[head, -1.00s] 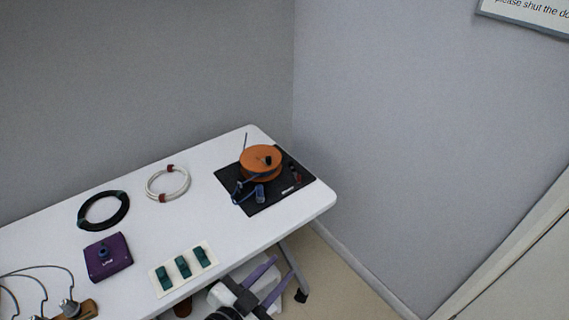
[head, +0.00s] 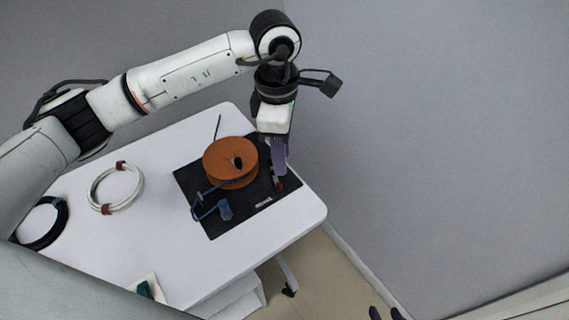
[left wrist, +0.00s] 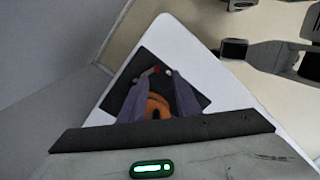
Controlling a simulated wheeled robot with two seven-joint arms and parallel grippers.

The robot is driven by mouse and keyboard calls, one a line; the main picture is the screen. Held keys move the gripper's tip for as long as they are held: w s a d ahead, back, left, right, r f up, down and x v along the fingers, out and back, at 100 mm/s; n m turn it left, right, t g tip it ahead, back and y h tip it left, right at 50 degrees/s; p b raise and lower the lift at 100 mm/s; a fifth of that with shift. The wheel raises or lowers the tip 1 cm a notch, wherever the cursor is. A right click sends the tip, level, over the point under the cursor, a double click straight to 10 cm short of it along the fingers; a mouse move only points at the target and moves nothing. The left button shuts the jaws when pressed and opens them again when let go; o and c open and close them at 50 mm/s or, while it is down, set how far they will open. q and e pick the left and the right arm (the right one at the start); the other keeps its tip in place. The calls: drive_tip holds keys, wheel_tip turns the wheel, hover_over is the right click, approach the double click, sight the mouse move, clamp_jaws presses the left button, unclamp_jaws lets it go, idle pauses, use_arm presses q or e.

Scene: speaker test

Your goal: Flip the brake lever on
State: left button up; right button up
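The brake lever (head: 280,185), with a red tip, stands on the black base plate (head: 232,230) to the right of the orange spool (head: 222,165). My left gripper (head: 279,172) points down over the plate right at the lever and hides part of it. In the left wrist view the purple fingers (left wrist: 159,76) are apart, with the red lever tip (left wrist: 156,69) near the gap between their ends. I cannot tell whether they touch it. My right gripper (head: 386,313) shows only two separated dark fingertips at the bottom edge, with nothing visible between them.
A white cable coil (head: 116,188) and a black coil (head: 45,222) lie to the left on the white table (head: 165,235). The grey wall (head: 430,130) is close behind and right of the plate.

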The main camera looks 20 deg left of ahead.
sight(279, 183)
use_arm(q)
drive_tip(key=f, duration=0.6)
drive_tip(key=a+f+p, duration=0.1)
drive_tip(key=f, duration=0.2)
drive_tip(key=shift+w+f, duration=0.25)
drive_tip(key=shift+f, duration=0.15)
drive_tip(key=shift+c, duration=0.2)
clamp_jaws()
